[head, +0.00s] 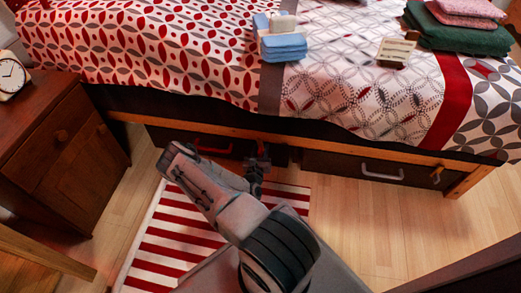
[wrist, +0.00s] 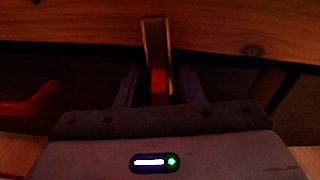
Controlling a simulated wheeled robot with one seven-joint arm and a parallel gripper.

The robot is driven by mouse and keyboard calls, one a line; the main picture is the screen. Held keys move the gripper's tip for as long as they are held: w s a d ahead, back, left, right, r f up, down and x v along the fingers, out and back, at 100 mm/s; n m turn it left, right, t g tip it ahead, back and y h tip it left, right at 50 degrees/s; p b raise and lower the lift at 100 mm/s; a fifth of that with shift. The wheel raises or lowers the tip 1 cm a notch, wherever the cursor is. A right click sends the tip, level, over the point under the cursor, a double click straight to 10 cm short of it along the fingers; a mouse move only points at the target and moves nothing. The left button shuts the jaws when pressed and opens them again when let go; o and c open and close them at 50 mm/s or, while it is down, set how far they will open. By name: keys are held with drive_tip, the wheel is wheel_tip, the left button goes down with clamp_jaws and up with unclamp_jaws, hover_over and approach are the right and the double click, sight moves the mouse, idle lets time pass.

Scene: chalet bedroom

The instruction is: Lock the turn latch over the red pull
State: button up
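The red pull (head: 213,148) is on the dark left drawer under the bed; it also shows at the left edge of the wrist view (wrist: 35,101). A turn latch (wrist: 155,42) with a tan, narrow body and a red lower end is on the wooden rail, right of the red pull. It points roughly up and down in the wrist view. My gripper (wrist: 160,88) is open, one finger each side of the latch's lower end, with dark gaps showing.
The right drawer has a white pull (head: 382,175) and another latch (head: 436,174). A nightstand (head: 65,150) stands left. A red-striped rug (head: 165,245) lies below my arm. Floor at right is clear.

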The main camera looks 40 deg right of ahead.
clamp_jaws()
drive_tip(key=shift+w+a+r+m+p, duration=0.2)
drive_tip(key=shift+m+p, duration=0.4)
drive_tip(key=shift+p, duration=0.4)
drive_tip(key=shift+a+f+m+p, duration=0.1)
drive_tip(key=shift+f+m+p, duration=0.1)
drive_tip(key=shift+m+p, duration=0.15)
unclamp_jaws()
drive_tip(key=shift+w, duration=0.1)
drive_tip(key=shift+a, duration=0.1)
